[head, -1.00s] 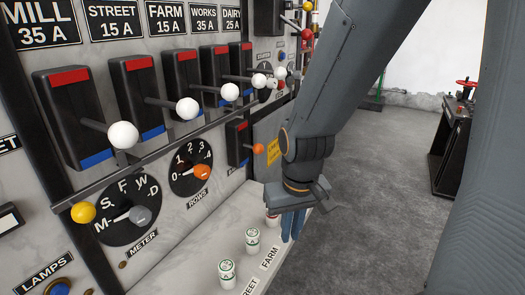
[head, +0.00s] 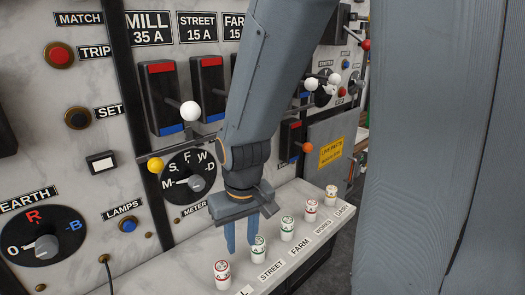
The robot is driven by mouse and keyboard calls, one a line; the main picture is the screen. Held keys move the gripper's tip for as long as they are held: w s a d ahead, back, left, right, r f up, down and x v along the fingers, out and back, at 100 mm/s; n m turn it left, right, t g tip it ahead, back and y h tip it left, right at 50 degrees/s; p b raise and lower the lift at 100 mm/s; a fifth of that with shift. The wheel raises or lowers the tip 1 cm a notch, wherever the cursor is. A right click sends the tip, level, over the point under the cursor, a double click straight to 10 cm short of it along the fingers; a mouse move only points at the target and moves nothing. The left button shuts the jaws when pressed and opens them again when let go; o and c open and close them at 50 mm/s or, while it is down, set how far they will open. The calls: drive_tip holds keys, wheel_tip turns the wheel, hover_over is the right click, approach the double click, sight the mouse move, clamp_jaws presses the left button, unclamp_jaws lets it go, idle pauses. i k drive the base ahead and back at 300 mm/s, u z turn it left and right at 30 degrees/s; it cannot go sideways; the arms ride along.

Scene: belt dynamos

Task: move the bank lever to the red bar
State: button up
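No label reading "bank" is legible. A small black switch box (head: 290,138) right of my arm has a red band on top and a lever with an orange ball (head: 307,147), hanging low. The large switches have red bars (head: 159,68) above and blue bars (head: 172,129) below. The visible white ball knob (head: 190,111) belongs to the Mill switch. My gripper (head: 243,243) points down over the shelf, its blue fingers apart and nothing visible between them. My arm hides part of the switch row.
Dials (head: 188,177) and buttons (head: 58,55) cover the panel at left. A yellow notice (head: 331,152) hangs at right.

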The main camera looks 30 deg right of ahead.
sight(307, 147)
drive_tip(key=u, duration=0.4)
drive_tip(key=k, duration=0.55)
drive_tip(key=z, duration=1.15)
drive_tip(key=i, duration=0.45)
